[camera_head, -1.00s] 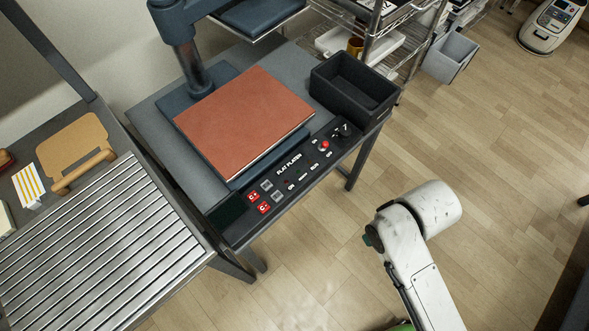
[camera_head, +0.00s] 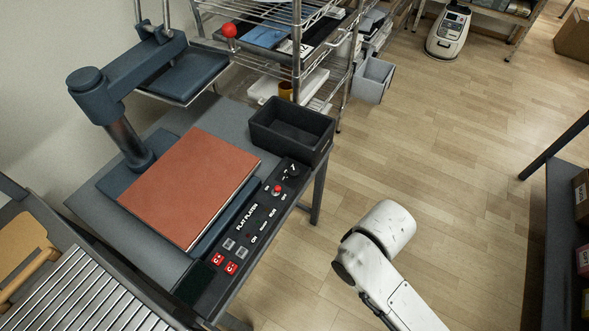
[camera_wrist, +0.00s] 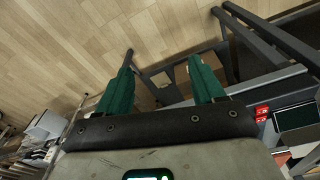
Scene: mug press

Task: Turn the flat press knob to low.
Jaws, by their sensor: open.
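The flat press stands on a grey table, with a brown-red lower platen (camera_head: 188,187) and a dark blue swing arm (camera_head: 130,85). Its black control panel (camera_head: 215,285) runs along the table's front edge. A dark knob (camera_head: 292,168) with a white mark sits at the panel's far end, beside a red button (camera_head: 277,189). The knob's setting is too small to read. My gripper (camera_wrist: 162,90) shows in the wrist view, its two green fingers spread apart with nothing between them. In that view the panel's red buttons (camera_wrist: 262,112) are at the right edge, apart from the fingers.
A black open bin (camera_head: 291,130) stands on the table just beyond the knob. A wire shelf (camera_head: 300,50) is behind it. A slatted metal conveyor (camera_head: 95,295) is at lower left. A dark shelf with boxes (camera_head: 582,200) is at right.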

